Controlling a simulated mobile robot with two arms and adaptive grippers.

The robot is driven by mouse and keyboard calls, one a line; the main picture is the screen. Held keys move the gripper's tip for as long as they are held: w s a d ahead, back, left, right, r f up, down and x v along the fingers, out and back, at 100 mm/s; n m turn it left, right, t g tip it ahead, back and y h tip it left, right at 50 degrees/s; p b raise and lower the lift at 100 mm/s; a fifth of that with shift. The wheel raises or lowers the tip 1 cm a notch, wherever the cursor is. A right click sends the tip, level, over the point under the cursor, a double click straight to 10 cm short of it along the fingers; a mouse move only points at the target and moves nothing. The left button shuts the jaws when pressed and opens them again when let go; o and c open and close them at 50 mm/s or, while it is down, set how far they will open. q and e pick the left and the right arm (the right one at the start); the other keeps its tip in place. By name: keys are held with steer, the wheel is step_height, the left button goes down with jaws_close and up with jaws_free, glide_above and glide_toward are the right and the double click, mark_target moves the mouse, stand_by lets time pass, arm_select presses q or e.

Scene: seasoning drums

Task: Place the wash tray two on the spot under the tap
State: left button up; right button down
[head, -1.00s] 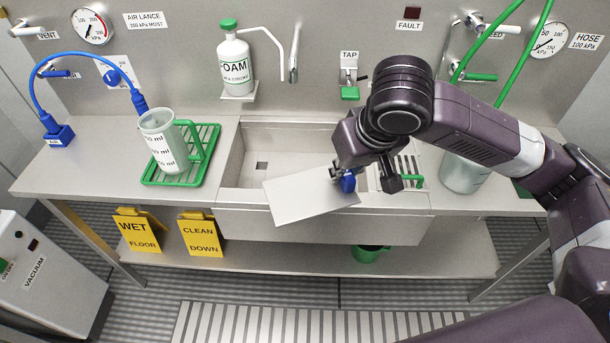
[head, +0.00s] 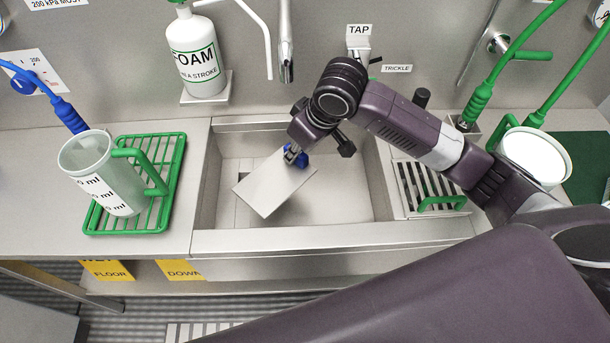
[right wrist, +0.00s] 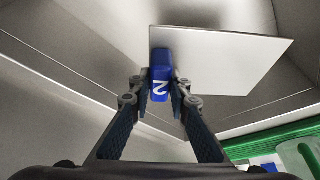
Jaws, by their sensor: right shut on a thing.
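Wash tray two is a flat pale grey plate (head: 268,187) with a blue grip block. In the right wrist view the block (right wrist: 159,75) carries a white 2, and the plate (right wrist: 220,58) extends from it. My right gripper (head: 294,156) is shut on the blue block and holds the tray, tilted, over the sink basin (head: 340,208). It also shows in the right wrist view (right wrist: 160,88). The tap spout (head: 285,70) hangs from the back wall above the basin, behind the tray. The spot under it is not clearly visible. My left gripper is out of view.
A measuring jug (head: 93,177) stands on a green rack (head: 160,216) left of the sink. A foam bottle (head: 198,58) sits on a wall shelf. A slatted drainer with a green handle (head: 442,202) and a white-topped pail (head: 532,155) are to the right.

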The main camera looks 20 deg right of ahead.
step_height(320, 180, down, 8)
steer(key=shift+f, duration=0.1)
steer(key=shift+w+d+f, duration=0.1)
steer(key=shift+f, duration=0.4)
steer(key=d, duration=0.4)
steer(key=shift+p, duration=0.3)
steer(key=shift+f, duration=0.6)
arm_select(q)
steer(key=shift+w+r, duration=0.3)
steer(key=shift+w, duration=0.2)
arm_select(e)
steer(key=shift+a, duration=0.1)
steer(key=c, duration=1.8)
jaws_free()
steer(key=shift+f, duration=0.15)
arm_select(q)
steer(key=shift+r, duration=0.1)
arm_select(e)
steer(key=v, duration=0.7)
steer(key=shift+s+r, duration=0.2)
steer(key=shift+r, duration=0.15)
